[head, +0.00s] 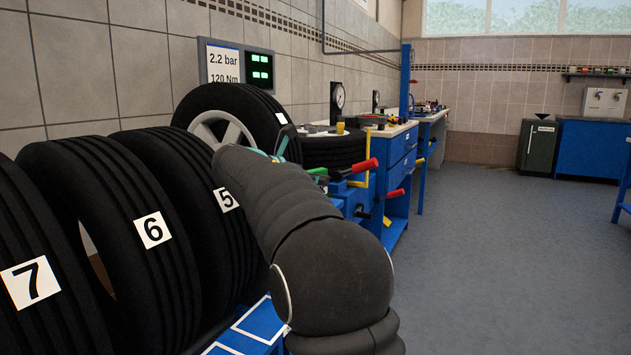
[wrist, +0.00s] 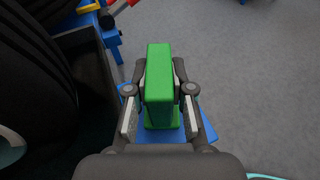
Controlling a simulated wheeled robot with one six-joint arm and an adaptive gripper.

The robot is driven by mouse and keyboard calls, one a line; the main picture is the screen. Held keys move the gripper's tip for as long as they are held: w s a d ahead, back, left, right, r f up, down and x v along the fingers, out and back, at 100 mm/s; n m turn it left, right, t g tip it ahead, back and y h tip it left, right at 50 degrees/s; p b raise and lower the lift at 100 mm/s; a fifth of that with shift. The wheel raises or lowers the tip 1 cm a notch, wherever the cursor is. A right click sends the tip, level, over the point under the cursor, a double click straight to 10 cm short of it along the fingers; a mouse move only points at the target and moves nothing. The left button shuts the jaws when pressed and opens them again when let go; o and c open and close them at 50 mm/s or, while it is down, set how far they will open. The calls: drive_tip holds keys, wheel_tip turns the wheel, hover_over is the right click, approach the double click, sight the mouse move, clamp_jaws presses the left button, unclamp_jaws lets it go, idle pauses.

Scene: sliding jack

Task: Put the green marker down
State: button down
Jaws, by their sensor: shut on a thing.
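The green marker (wrist: 160,85) is a green block-shaped piece, seen in the middle of the wrist view. My gripper (wrist: 159,100) is shut on it, with one finger on each side. A blue surface (wrist: 205,128) shows below and behind the marker in the wrist view; I cannot tell how far below, or whether they touch. In the head view my arm covers most of the gripper, and only a small bit of green (head: 318,172) shows past it, which I cannot identify for sure.
Large tyres numbered 7 (head: 32,281), 6 (head: 152,229) and 5 (head: 226,199) stand in a row at left. Blue-white framed marks (head: 250,325) lie in front of them. A blue workbench (head: 400,150) with red-handled tools stands beyond. The grey floor (head: 500,250) at right is clear.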

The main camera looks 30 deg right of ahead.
drive_tip(key=shift+f, duration=0.1)
drive_tip(key=c, duration=1)
unclamp_jaws()
drive_tip(key=p+v, duration=0.1)
drive_tip(key=v, duration=1.1)
drive_tip(key=shift+p, duration=0.35)
drive_tip(key=shift+s, duration=0.1)
